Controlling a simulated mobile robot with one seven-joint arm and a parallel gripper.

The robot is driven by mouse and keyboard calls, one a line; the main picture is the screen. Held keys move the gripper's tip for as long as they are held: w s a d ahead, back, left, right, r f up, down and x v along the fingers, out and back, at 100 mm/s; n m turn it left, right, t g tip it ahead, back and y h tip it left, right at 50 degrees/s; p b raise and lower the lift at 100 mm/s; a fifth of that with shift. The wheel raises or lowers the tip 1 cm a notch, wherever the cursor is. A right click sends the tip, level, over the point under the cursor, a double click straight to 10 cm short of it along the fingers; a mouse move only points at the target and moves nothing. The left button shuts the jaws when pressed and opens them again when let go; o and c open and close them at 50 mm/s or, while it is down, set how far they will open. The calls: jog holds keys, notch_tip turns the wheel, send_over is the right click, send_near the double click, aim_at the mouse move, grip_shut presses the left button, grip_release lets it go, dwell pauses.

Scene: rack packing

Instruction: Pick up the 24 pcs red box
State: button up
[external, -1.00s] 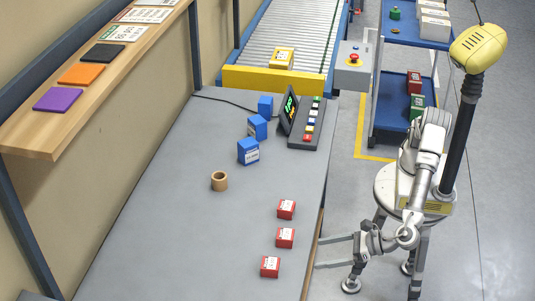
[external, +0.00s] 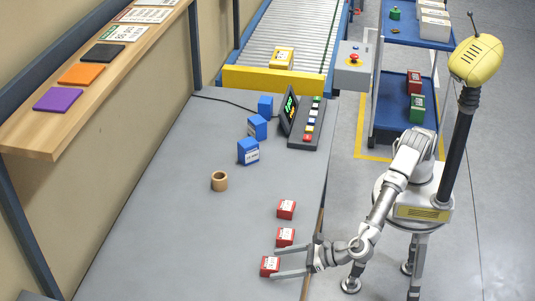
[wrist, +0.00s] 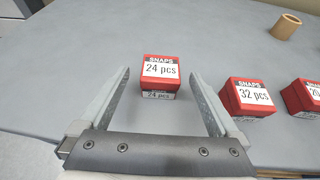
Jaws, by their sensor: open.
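The 24 pcs red box (external: 270,267) stands on the grey table, nearest the camera of three red boxes. In the wrist view the 24 pcs box (wrist: 160,72) sits upright near the middle, its white label reading "SNAPS 24 pcs". My gripper (external: 274,263) is open over the table's right edge, fingers pointing left. In the wrist view my gripper (wrist: 160,74) has one finger on each side of the 24 pcs box near the tips, with a gap showing on both sides.
The 32 pcs red box (external: 285,236) stands close beside my upper finger. Another red box (external: 286,209) stands beyond it. A brown ring (external: 219,181) and several blue boxes (external: 248,151) are farther back. The table left of the 24 pcs box is clear.

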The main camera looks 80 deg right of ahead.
aim_at(278, 264)
jog(key=b+x, duration=0.1)
jog(key=x, duration=0.2)
jog(key=shift+w+f, duration=0.15)
jog(key=shift+w, duration=0.1)
jog(key=c, duration=1.5)
